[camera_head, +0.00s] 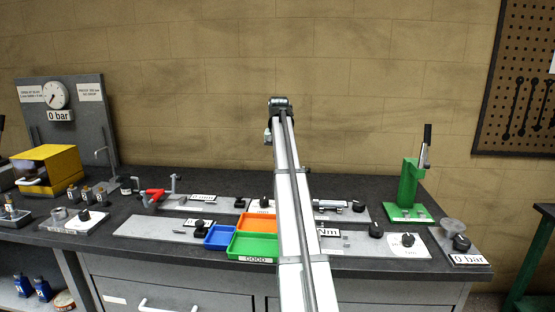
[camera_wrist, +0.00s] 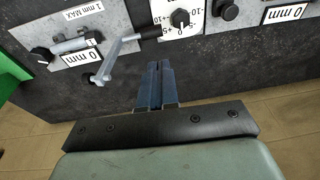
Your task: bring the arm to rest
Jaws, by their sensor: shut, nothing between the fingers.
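My gripper (camera_wrist: 160,68) shows in the wrist view with its two blue-grey fingers together and nothing between them. The fingers point up in that view, in front of the dark bench (camera_wrist: 225,65). A grey crank handle (camera_wrist: 117,58) is to the left of the fingertips; I cannot tell the gap between them. In the head view my white arm stands in the middle of the picture, in front of the bench (camera_head: 350,182). The gripper cannot be made out there.
Orange (camera_head: 258,222), blue (camera_head: 220,236) and green (camera_head: 252,246) trays lie beside my arm. A green press (camera_head: 408,190) stands at the right, a yellow box (camera_head: 48,166) at the left. A gauge panel (camera_head: 85,120) stands at the back left.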

